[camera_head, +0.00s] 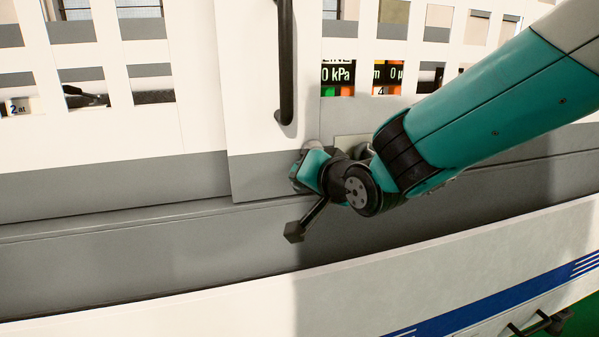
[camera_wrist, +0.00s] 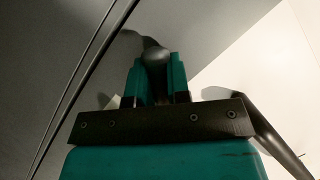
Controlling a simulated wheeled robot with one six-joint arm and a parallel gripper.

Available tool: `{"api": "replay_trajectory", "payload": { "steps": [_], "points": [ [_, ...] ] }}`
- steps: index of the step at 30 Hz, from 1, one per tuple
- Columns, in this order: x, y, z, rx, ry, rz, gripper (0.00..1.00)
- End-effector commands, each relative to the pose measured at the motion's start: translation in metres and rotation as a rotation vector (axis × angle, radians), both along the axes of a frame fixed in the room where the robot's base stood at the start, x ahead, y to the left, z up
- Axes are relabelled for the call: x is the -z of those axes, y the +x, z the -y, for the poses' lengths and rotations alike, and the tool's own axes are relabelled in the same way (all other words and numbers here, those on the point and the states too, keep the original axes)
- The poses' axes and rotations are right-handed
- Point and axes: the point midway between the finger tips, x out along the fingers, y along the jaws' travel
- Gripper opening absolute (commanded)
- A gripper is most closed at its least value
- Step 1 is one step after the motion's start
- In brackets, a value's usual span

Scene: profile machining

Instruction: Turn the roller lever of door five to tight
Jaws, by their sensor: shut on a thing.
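My gripper (camera_head: 309,168) is at the lower grey band of a white door (camera_head: 205,70), below the door's black bar handle (camera_head: 285,65). In the wrist view its two teal fingers (camera_wrist: 158,75) are closed around the dark rounded knob of the roller lever (camera_wrist: 155,54). A dark arm of the lever runs from the knob up and to the left. In the head view my gripper and arm hide most of the lever, so its angle is hard to tell. No door number is readable.
A seam (camera_wrist: 85,75) between panels runs left of the fingers. The bar handle (camera_wrist: 272,140) passes close on the right in the wrist view. Windows with displays (camera_head: 338,75) lie above. A grey ledge and a white, blue-striped panel (camera_head: 480,290) lie below.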

Motion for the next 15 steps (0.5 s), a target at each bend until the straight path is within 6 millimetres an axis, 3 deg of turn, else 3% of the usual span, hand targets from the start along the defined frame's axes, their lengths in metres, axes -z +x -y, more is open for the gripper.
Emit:
{"api": "replay_trajectory", "payload": {
  "steps": [15],
  "points": [
    [0.009, 0.004, 0.016, -0.001, -0.443, 0.127, 0.00]
  ]
}}
